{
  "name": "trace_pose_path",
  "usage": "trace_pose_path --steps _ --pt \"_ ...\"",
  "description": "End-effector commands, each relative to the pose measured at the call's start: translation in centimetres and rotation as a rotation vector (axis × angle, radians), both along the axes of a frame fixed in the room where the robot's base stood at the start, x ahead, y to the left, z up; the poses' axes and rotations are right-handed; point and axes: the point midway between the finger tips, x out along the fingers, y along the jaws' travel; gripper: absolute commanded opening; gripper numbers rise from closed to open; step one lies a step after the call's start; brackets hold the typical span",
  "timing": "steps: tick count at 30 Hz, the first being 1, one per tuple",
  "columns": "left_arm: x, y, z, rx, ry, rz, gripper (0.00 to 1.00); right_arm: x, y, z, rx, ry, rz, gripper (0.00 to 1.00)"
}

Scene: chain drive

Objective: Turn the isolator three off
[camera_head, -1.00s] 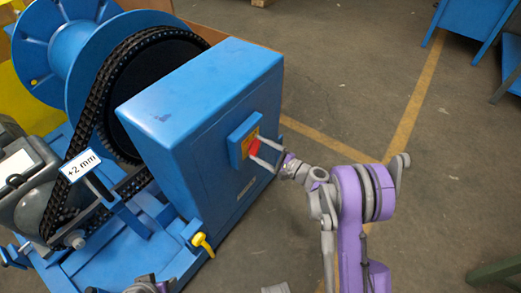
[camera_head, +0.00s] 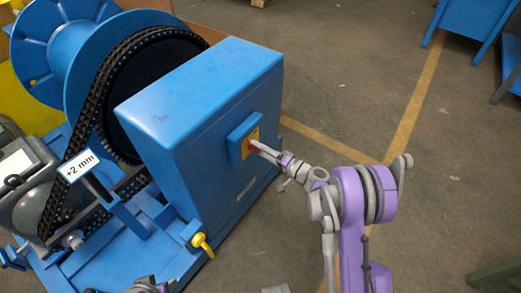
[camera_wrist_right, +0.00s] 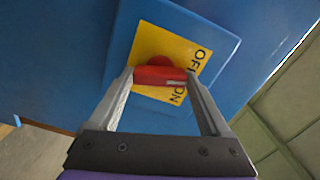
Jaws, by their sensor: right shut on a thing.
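The isolator is a red handle (camera_wrist_right: 158,76) on a yellow plate (camera_wrist_right: 165,50) fixed to a blue box on the cabinet's side. OFF is printed at the plate's upper right and ON at its lower right in the right wrist view. My right gripper (camera_wrist_right: 160,80) is shut on the red handle, one finger at each end. In the head view the right gripper (camera_head: 256,147) reaches the plate from the right and partly hides the red handle (camera_head: 251,145). The left gripper's fingers do not show.
The blue cabinet (camera_head: 200,85) carries the isolator. A black chain (camera_head: 85,130) and blue spool (camera_head: 70,45) stand left of it, with a "+2 mm" tag (camera_head: 79,166). A yellow lever (camera_head: 203,244) sits at the cabinet's foot. The floor to the right (camera_head: 340,80) is mostly open.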

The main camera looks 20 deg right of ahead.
Motion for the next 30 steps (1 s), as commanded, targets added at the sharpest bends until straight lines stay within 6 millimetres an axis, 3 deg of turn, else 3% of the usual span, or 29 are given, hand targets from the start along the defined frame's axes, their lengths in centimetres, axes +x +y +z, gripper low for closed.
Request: trace_pose_path --steps 15,30 --pt "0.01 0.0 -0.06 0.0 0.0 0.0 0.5 -0.02 -0.04 0.02 -0.312 -0.243 -0.001 0.26" --pt "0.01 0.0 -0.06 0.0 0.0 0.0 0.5 -0.01 -0.05 0.02 -0.4 -0.311 -0.001 0.26"
